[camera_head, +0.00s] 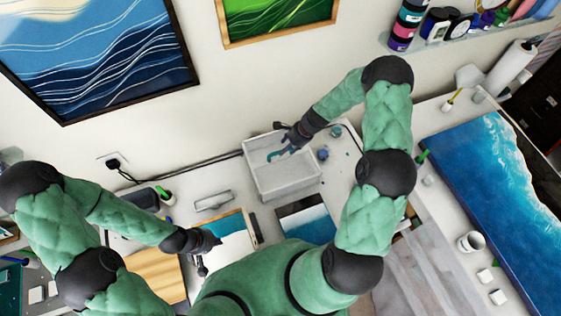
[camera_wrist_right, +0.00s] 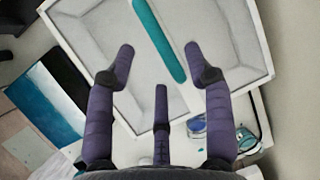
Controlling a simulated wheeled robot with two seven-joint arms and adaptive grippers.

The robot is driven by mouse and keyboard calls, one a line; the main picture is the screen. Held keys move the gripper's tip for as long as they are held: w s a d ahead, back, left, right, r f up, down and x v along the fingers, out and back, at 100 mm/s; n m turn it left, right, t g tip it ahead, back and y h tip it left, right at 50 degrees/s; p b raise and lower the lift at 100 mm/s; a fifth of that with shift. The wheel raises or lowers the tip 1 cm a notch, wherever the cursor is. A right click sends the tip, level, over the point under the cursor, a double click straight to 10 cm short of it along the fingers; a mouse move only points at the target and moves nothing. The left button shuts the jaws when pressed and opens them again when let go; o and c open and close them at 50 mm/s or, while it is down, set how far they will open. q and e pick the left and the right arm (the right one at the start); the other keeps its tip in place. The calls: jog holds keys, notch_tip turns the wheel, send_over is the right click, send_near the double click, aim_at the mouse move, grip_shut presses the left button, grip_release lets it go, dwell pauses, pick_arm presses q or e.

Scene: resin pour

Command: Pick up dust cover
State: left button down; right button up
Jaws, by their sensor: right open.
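The dust cover (camera_head: 268,193) is a pale box-shaped piece with a raised rim and a teal bar handle across its top. It stands at the back of the table, near the wall. In the right wrist view the cover (camera_wrist_right: 95,55) fills the upper part, with the teal handle (camera_wrist_right: 160,40) running across it. My right gripper (camera_head: 287,146) is over the cover, open. Its fingers (camera_wrist_right: 160,65) are spread on either side of the handle's line, with nothing between them. My left gripper (camera_head: 212,252) is low at the left, fingers apart, apparently empty.
Small blue jars (camera_head: 323,154) stand right of the cover. A blue-and-white panel (camera_head: 237,229) and a darker panel (camera_head: 308,220) lie in front. A big blue resin board (camera_head: 490,200) and a white mug (camera_head: 471,241) are at the right. A black cable (camera_head: 185,168) runs along the wall.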

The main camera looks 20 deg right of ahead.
aim_at(280, 159)
pick_arm(q)
notch_tip(280, 159, down, 3)
jog(key=shift+w+r+b, duration=0.15)
jog(key=shift+r+b, duration=0.05)
jog(key=shift+b, duration=0.9)
pick_arm(e)
jog(key=x, duration=0.4)
jog(key=shift+w+a+f, duration=0.1)
jog(key=shift+a+f, duration=0.1)
jog(key=shift+a, duration=0.1)
pick_arm(q)
jog(key=shift+r, duration=0.1)
pick_arm(e)
jog(key=shift+r, duration=0.15)
jog(key=shift+c, duration=1.2)
grip_shut()
